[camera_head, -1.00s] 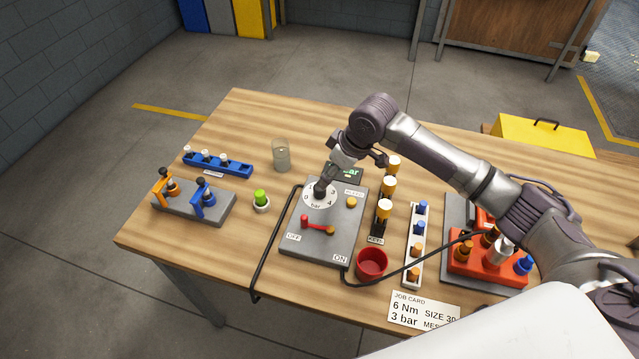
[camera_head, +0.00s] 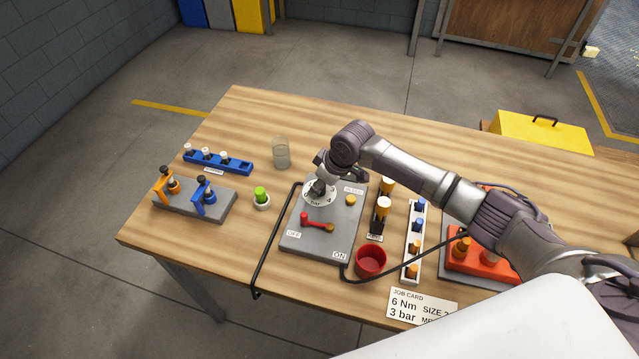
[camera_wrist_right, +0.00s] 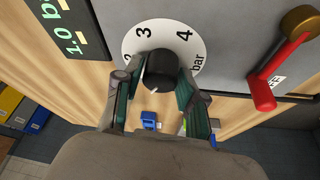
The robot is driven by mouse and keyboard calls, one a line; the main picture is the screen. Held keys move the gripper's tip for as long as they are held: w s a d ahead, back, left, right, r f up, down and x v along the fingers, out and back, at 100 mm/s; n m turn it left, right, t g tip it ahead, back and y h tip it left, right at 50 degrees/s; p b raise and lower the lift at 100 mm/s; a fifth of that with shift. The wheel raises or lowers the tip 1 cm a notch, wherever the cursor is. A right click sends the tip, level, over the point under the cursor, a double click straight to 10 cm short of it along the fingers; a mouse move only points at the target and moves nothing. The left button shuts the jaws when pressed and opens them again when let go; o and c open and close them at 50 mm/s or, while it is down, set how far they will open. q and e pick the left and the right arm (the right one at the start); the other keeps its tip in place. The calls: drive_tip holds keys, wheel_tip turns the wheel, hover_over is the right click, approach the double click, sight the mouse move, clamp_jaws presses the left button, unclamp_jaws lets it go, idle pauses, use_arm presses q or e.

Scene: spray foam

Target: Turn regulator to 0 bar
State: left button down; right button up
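The regulator is a black knob (camera_wrist_right: 160,70) on a white dial (camera_head: 329,200) set in a grey panel (camera_head: 300,245). In the right wrist view the dial shows 3, 4, "bar" and part of a 2; its lower part is hidden. A white mark on the knob points toward the lower part of the dial. The display (camera_wrist_right: 75,30) reads "1.0 b", cut off by the frame. My right gripper (camera_head: 318,190) is over the dial, its two fingers (camera_wrist_right: 160,82) on opposite sides of the knob, seemingly pressed against it. My left gripper is not in view.
The panel carries a red lever (camera_head: 316,223) and a yellow button (camera_head: 351,200). A red cup (camera_head: 371,261), a white rack (camera_head: 412,265) and a job card (camera_head: 420,307) reading "3 bar" lie nearby. A black hose runs around the panel's left side.

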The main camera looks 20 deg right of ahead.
clamp_jaws()
drive_tip(key=shift+n, duration=0.4)
drive_tip(key=shift+f+n+g+y+b, duration=0.1)
drive_tip(key=shift+n+g+y+b, duration=0.3)
drive_tip(key=shift+n+b, duration=0.45)
drive_tip(key=n+g+b, duration=0.1)
drive_tip(key=n, duration=0.2)
drive_tip(key=n+g+b, duration=0.1)
drive_tip(key=n+b, duration=0.1)
drive_tip(key=n, duration=0.1)
drive_tip(key=shift+w+n+y+b, duration=0.1)
drive_tip(key=shift+n+y+b, duration=0.15)
drive_tip(key=shift+y+b, duration=0.15)
drive_tip(key=shift+n+g+b, duration=0.7)
drive_tip(key=shift+n+b, duration=0.25)
drive_tip(key=shift+n, duration=0.45)
